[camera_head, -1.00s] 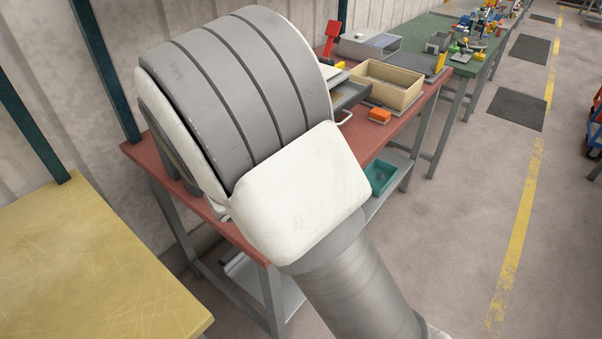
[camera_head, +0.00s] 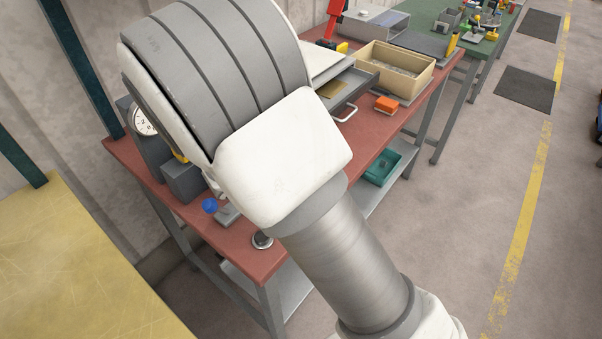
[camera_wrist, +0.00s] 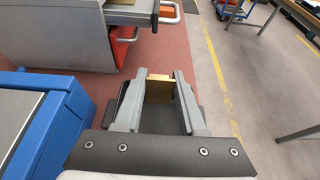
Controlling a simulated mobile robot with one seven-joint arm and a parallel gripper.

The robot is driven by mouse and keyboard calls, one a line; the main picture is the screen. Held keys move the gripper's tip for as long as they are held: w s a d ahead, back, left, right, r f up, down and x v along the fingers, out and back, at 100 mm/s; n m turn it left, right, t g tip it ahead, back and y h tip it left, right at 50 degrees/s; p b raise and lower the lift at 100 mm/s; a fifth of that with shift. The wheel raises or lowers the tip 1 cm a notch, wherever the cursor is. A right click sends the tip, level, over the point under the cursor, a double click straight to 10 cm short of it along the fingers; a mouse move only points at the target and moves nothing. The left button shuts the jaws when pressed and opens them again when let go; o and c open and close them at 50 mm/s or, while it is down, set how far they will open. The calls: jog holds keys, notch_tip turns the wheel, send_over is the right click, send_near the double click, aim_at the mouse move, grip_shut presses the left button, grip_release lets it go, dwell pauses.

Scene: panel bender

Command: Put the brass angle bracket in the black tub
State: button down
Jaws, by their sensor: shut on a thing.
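My gripper (camera_wrist: 157,92) is shut on the brass angle bracket (camera_wrist: 158,86), which sits between its two grey fingertips in the wrist view. The part of the bracket between the fingers shows as a small yellow-brown plate. In the head view my own arm fills the middle, and neither the gripper nor the bracket shows there. I do not make out a black tub in either view.
A red-topped bench (camera_head: 240,250) carries a tan bin (camera_head: 396,72), an orange block (camera_head: 386,104) and a dial gauge (camera_head: 143,120). A teal bin (camera_head: 382,168) is on its lower shelf. A blue-framed unit (camera_wrist: 50,115) is close at left in the wrist view.

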jog(key=shift+f+b, duration=0.3)
jog(key=shift+f, duration=3.35)
jog(key=shift+f, duration=0.1)
jog(key=shift+f, duration=0.2)
jog(key=c, duration=0.5)
grip_release()
jog(key=shift+r, duration=0.1)
jog(key=shift+r, duration=0.1)
